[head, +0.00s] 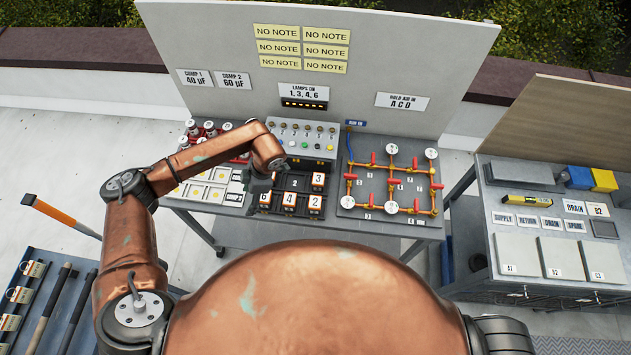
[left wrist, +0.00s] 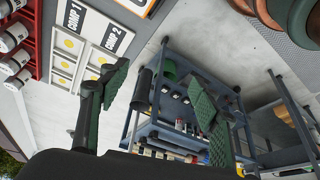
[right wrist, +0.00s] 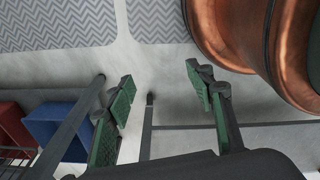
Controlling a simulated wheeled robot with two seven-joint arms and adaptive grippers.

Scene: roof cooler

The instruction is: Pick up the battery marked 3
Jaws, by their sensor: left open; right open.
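The battery marked 3 (head: 318,181) stands in the back right of a dark rack (head: 294,183) on the grey bench, its white numbered face showing. Batteries marked 6 (head: 265,199), 4 (head: 289,201) and 2 (head: 315,203) stand in the front row. My left gripper (head: 259,183) is at the rack's left side, left of battery 3 and apart from it. The left wrist view shows its green-padded fingers (left wrist: 160,98) spread and empty. My right gripper (right wrist: 160,87) is open and empty over the floor in the right wrist view; the head view does not show it.
Right of the rack is a panel of pipes and gauges (head: 390,187). Left are red-racked canisters (head: 210,132) and a white card board (head: 207,190). A lamp panel (head: 302,138) stands behind. Another bench (head: 545,230) is at right. A tool cart (head: 45,300) is at lower left.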

